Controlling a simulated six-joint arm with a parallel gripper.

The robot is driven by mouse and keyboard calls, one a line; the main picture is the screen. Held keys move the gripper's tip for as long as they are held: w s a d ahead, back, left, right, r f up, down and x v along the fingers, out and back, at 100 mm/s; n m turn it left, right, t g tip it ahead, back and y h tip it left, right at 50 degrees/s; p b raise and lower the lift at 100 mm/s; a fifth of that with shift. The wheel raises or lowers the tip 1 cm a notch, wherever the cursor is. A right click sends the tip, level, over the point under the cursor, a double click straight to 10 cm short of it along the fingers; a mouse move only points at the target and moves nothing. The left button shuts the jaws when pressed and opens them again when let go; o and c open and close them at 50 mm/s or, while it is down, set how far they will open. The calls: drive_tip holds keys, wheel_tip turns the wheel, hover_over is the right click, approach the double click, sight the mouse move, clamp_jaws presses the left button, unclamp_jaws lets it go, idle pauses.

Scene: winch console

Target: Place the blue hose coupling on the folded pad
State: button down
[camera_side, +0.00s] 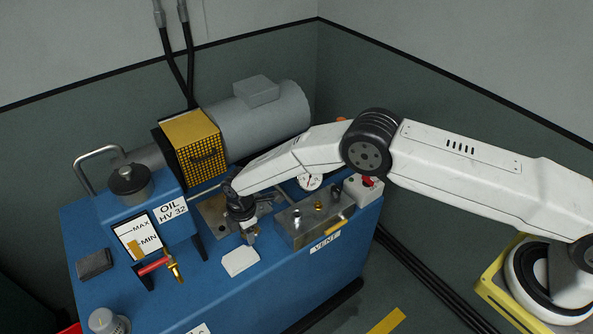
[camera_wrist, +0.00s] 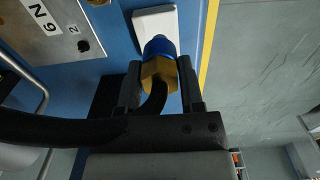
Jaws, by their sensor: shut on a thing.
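My gripper (camera_wrist: 162,88) is shut on the blue hose coupling (camera_wrist: 159,46), which has a blue collar and a brass hex part between the two fingers. The white folded pad (camera_wrist: 157,20) lies beyond the coupling in the wrist view, and the coupling covers part of it. In the side view my gripper (camera_side: 248,229) points down at the back edge of the folded pad (camera_side: 240,261), which lies flat on the blue console top. The coupling is small and mostly hidden there. I cannot tell whether it touches the pad.
A metal valve block (camera_side: 314,219) stands right of the pad, with a gauge (camera_side: 310,182) behind it. A red-handled valve (camera_side: 155,266) and the oil level plate (camera_side: 140,237) are to the left. A dark block (camera_side: 95,263) lies farther left. The console top in front of the pad is clear.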

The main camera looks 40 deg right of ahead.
sight(246, 239)
drive_tip(key=shift+f, duration=0.15)
drive_tip(key=shift+w+a+f, duration=0.1)
drive_tip(key=shift+w+f, duration=0.2)
drive_tip(key=shift+f, duration=1.45)
drive_tip(key=shift+f, duration=0.15)
drive_tip(key=shift+c, duration=1.2)
unclamp_jaws()
drive_tip(key=shift+r, duration=6.15)
